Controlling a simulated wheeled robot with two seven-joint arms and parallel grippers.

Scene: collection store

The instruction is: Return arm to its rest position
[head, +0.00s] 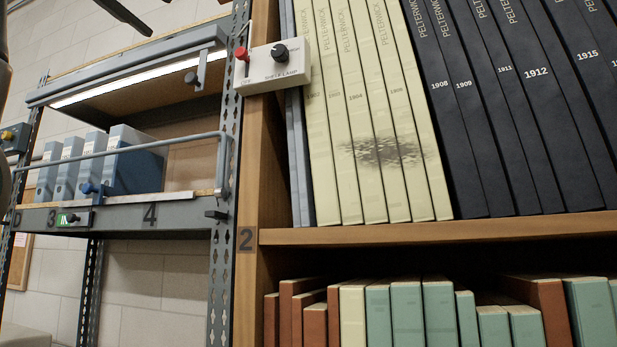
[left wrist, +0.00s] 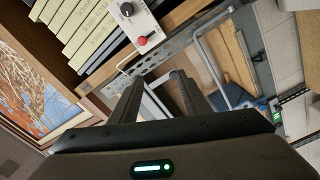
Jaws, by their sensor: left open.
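My left gripper (left wrist: 158,77) shows in the left wrist view with its two dark fingers apart and nothing between them. Beyond its fingertips is a white switch box with a black and a red knob (left wrist: 139,24), apart from the fingers. In the head view the same box (head: 297,77), marked for a shelf lamp, sits on the wooden upright. A dark shape at the top left of the head view and another at the left edge may be parts of my arm; I cannot tell which. My right gripper is in neither view.
Cream volumes (head: 345,110) and dark volumes (head: 520,120) stand on the wooden shelf (head: 440,232); green and brown books (head: 410,310) stand below. A grey metal rack (head: 180,212) holds blue-grey binders (head: 133,165) behind a rail. A framed picture (left wrist: 35,90) shows in the wrist view.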

